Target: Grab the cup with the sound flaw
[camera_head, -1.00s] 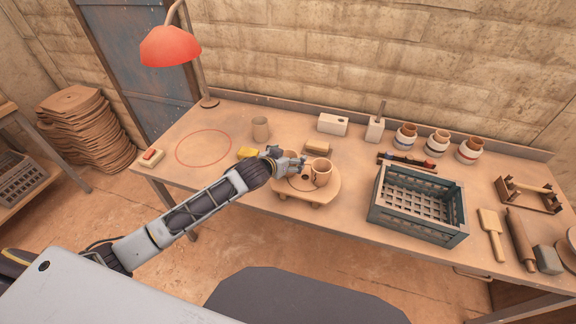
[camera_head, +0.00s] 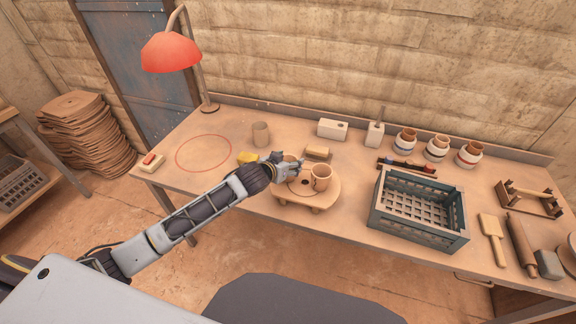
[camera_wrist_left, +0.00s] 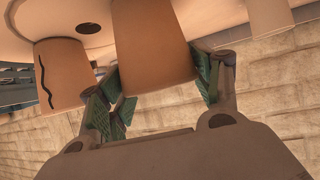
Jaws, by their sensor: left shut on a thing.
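A round wooden stand (camera_head: 305,199) on the workbench holds a tan cup (camera_head: 321,178) at its right side. My left gripper (camera_head: 290,165) is at the stand's left side, shut on another tan cup, which its fingers largely hide in the head view. In the left wrist view, this held cup (camera_wrist_left: 152,45) sits between the green finger pads (camera_wrist_left: 160,90), and its near side shows no mark. Beside it there, apart from the gripper, a cup (camera_wrist_left: 62,78) has a dark wavy crack line. I cannot tell whether the held cup touches the stand.
A third cup (camera_head: 261,135) stands behind on the bench, near a red circle (camera_head: 203,154) drawn on the clear left part. A green-grey crate (camera_head: 418,231) stands to the right.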

